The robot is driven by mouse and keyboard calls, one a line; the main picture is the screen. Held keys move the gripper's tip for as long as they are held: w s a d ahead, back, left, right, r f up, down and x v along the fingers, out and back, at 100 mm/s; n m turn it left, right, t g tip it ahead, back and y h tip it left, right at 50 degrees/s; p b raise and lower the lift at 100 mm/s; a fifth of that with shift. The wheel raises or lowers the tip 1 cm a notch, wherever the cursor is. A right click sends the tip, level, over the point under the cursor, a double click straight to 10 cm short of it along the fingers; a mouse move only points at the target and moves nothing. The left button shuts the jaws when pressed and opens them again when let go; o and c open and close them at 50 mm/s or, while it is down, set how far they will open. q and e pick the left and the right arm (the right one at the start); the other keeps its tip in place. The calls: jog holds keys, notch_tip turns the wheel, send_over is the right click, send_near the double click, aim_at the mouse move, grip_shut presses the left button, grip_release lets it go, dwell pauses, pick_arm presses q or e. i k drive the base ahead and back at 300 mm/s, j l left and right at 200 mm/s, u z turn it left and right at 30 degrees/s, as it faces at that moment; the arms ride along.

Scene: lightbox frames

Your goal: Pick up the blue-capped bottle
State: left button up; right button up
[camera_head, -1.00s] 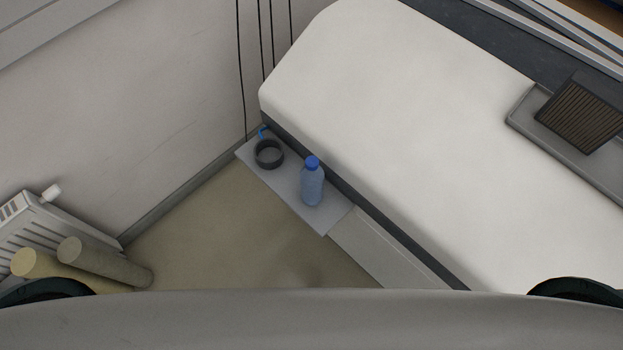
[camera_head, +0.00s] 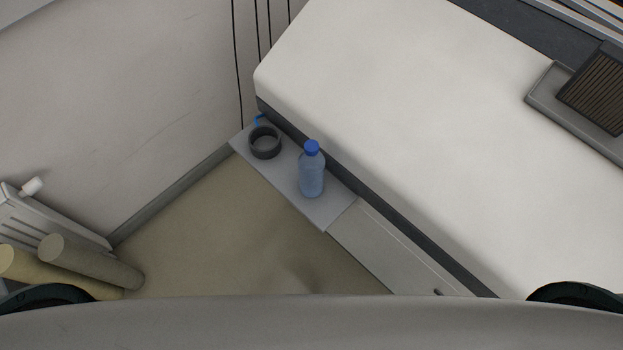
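The blue-capped bottle (camera_head: 312,172) stands upright on a narrow grey shelf (camera_head: 318,213) beside a large white-topped block. It has a translucent blue body and a darker blue cap. Nothing touches it except the shelf under it. Neither of my grippers shows in the head view.
A dark ring-shaped object (camera_head: 264,143) sits on the shelf left of the bottle. The white-topped block (camera_head: 400,110) borders the shelf. A radiator (camera_head: 45,222) and two rolls (camera_head: 90,262) stand at the left. The beige floor (camera_head: 215,235) before the shelf is clear.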

aim_at(310, 162)
jog(key=j+z, duration=0.15)
jog(key=z, duration=0.35)
jog(key=j+z, duration=0.2)
jog(key=z, duration=0.25)
jog(key=j+z, duration=0.15)
jog(key=z, duration=0.35)
jog(key=k+j+z, duration=0.3)
jog(key=j, duration=0.15)
jog(key=k+j+z, duration=0.25)
jog(key=j, duration=0.15)
jog(key=k+j, duration=0.3)
jog(key=j, duration=0.2)
